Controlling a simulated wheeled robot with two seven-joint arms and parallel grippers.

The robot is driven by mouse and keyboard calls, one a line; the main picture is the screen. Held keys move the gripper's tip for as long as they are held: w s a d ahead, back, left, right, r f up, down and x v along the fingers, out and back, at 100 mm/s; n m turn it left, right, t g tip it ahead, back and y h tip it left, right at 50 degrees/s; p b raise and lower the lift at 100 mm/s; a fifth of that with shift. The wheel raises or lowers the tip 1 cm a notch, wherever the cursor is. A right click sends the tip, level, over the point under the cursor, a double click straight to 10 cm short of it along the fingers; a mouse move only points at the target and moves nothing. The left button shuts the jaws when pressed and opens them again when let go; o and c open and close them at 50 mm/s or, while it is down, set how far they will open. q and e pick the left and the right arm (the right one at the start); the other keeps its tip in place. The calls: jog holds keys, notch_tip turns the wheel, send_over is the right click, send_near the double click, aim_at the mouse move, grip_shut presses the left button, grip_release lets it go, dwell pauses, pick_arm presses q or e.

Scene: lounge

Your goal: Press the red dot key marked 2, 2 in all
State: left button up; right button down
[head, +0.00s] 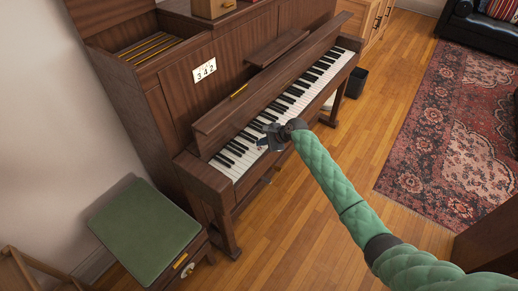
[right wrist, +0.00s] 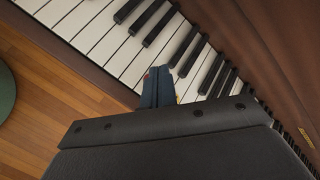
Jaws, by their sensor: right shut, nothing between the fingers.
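The piano keyboard (head: 285,101) runs diagonally across the brown upright piano (head: 232,62). My right gripper (head: 264,143) is shut and empty, over the white keys toward the near end of the keyboard. In the right wrist view its dark blue fingertips (right wrist: 158,85) are together over the front part of the white keys (right wrist: 105,45). A tiny red spot (right wrist: 146,76) shows just left of the fingertips, and a bit of yellow shows on their right. The fingers partly hide the keys there. I cannot read a number on any key or tell whether the fingertips touch one. My left gripper is not in view.
A white card (head: 204,70) reading 3 4 2 is on the piano's front. A green-topped stool (head: 145,232) stands at the lower left. A dark bin (head: 356,82) is beyond the keyboard's far end. Wooden floor is clear right of the piano, up to a patterned rug (head: 450,140).

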jog(key=shift+f, duration=0.1)
dwell(0.3)
jog(key=shift+f, duration=0.25)
